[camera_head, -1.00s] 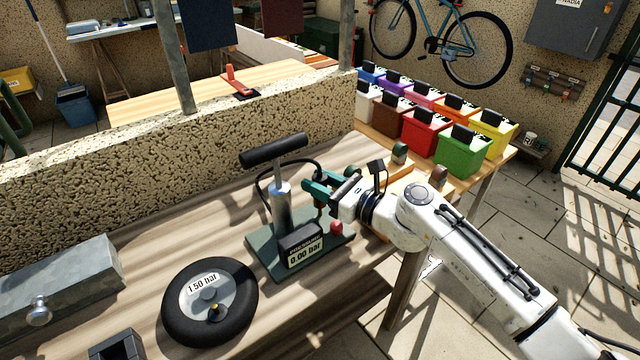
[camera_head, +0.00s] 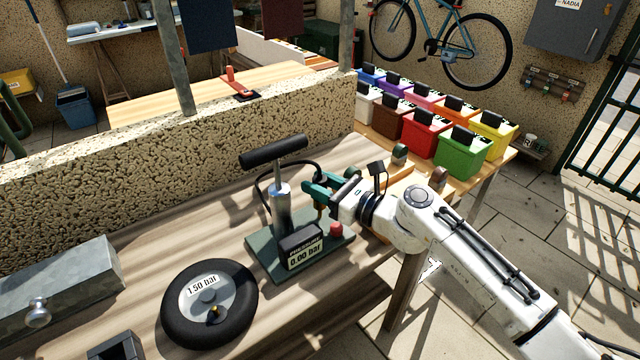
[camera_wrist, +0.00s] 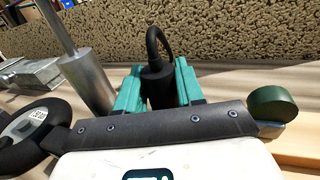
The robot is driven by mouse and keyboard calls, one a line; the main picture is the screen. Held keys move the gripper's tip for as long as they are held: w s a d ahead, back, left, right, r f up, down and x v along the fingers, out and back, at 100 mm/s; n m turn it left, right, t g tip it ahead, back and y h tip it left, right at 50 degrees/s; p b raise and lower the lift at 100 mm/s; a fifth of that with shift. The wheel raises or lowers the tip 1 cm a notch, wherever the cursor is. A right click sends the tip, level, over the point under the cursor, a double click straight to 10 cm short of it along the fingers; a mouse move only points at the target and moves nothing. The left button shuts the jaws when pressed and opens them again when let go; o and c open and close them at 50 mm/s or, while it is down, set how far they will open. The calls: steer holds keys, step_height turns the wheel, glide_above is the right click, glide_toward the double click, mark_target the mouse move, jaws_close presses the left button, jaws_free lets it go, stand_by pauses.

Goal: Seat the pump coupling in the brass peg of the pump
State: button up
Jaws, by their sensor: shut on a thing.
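The pump coupling (camera_wrist: 158,86) is a black cylinder on the end of a curved black hose (camera_wrist: 160,42). My gripper (camera_wrist: 160,90) has its green fingers shut on it, one on each side. In the head view my gripper (camera_head: 318,188) is above the right back part of the pump's green base (camera_head: 262,258), right of the silver pump cylinder (camera_head: 281,205). A small brass-coloured piece (camera_head: 320,209) shows just under the fingers; it may be the brass peg. The coupling's lower end is hidden, so I cannot tell whether it touches the peg.
The pump's gauge (camera_head: 302,250) reads 0.00 bar, with a red knob (camera_head: 336,229) beside it. A wheel (camera_head: 178,318) marked 1.50 bar lies front left. A metal box (camera_head: 70,275) is at the far left. A rough wall (camera_head: 230,135) runs behind the bench.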

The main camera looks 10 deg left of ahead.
steer(key=shift+f+b, duration=1.7)
steer(key=shift+f, duration=0.05)
steer(key=o, duration=1.1)
steer(key=shift+o, duration=0.2)
steer(key=shift+d, duration=0.1)
steer(key=p+v, duration=0.1)
steer(key=v, duration=0.9)
steer(key=shift+s+d+p, duration=0.2)
steer(key=shift+d+p, duration=0.05)
steer(key=shift+p, duration=0.05)
